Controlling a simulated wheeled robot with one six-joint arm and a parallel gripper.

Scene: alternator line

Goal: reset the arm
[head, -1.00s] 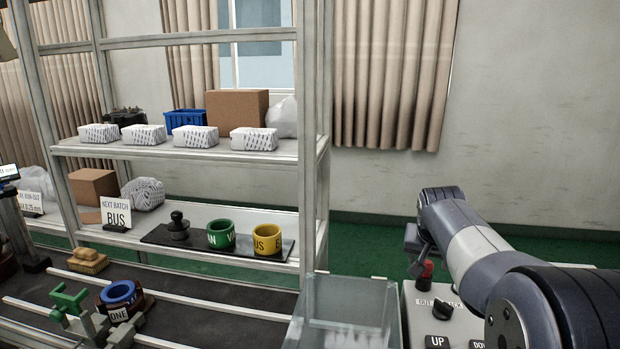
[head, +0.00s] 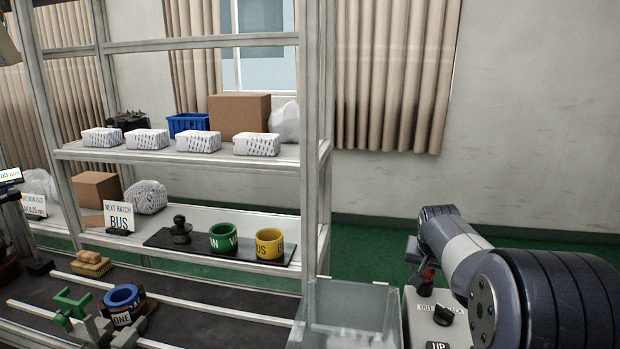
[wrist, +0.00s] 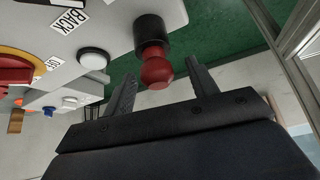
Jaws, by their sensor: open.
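My gripper (wrist: 160,88) shows in the wrist view with its two dark fingers spread apart. A red ball-topped knob (wrist: 157,70) on a black collar stands out from a light grey control panel (wrist: 120,30). The knob's red ball lies between the fingers in that picture, with clear space on each side; I cannot tell its depth from them. In the head view my arm (head: 470,255) reaches out at the right, and the red knob (head: 428,275) shows beside its far end. The fingers are hard to make out there.
The panel also carries a white button (wrist: 93,59) and a large red button on yellow (wrist: 15,70). A clear bin (head: 345,315) stands left of the panel. A metal rack (head: 315,150) holds green (head: 223,237) and yellow (head: 269,244) rings. A blue ring (head: 121,296) sits on the bench.

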